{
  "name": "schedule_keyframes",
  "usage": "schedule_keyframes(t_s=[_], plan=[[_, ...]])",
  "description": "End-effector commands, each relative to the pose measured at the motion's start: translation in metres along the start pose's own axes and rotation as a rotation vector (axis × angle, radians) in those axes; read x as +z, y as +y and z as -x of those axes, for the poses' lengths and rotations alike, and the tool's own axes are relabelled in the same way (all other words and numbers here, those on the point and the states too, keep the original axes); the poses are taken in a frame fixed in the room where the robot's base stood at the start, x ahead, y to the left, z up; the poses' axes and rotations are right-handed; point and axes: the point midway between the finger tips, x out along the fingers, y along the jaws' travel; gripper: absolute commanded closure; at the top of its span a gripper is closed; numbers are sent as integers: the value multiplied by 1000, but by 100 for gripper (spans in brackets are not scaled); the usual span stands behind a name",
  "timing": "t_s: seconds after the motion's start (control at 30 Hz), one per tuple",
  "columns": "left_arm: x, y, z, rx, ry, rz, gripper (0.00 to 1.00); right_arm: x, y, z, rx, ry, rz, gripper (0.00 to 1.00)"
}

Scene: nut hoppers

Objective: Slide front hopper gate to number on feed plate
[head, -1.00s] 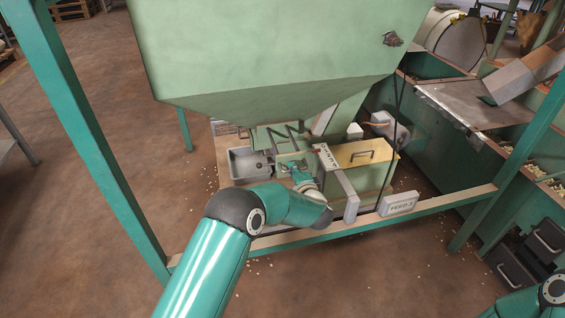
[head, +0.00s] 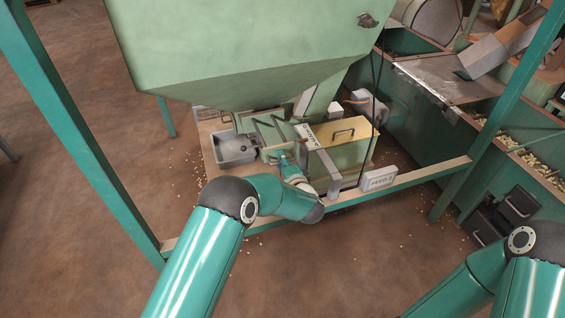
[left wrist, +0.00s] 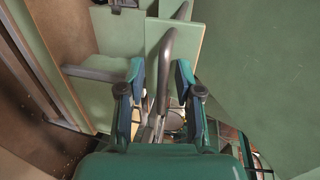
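The front hopper gate's grey bar handle (left wrist: 165,65) rises between the two fingers of my left gripper (left wrist: 160,80) in the left wrist view. The fingers are apart, with gaps beside the bar. A pale green gate plate (left wrist: 175,35) lies beyond. In the head view my left gripper (head: 284,155) is at the gate frame (head: 268,133) under the hopper (head: 240,50), partly hidden by its wrist. A white scale strip (head: 309,137) with dark marks is just right of it. The feed plate (head: 378,180) on the front rail reads FEED and a small, unclear number. My right gripper is out of view.
A grey tray (head: 235,148) is left of the gate. A yellow-topped box (head: 345,131) with a handle is at right. The wooden-topped rail (head: 410,176) crosses in front. Green posts (head: 80,140) stand on both sides. Nuts are scattered on the floor.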

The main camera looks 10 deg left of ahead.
Motion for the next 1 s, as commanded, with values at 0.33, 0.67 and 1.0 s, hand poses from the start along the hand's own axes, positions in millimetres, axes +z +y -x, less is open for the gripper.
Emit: schedule_keyframes(t_s=[0.33,0.67,1.0], plan=[[-2,-1,24,-1,4,-2,66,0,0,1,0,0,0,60],[-2,0,89,0,4,-3,66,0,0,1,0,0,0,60],[-1,1,119,1,1,0,66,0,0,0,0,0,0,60]])
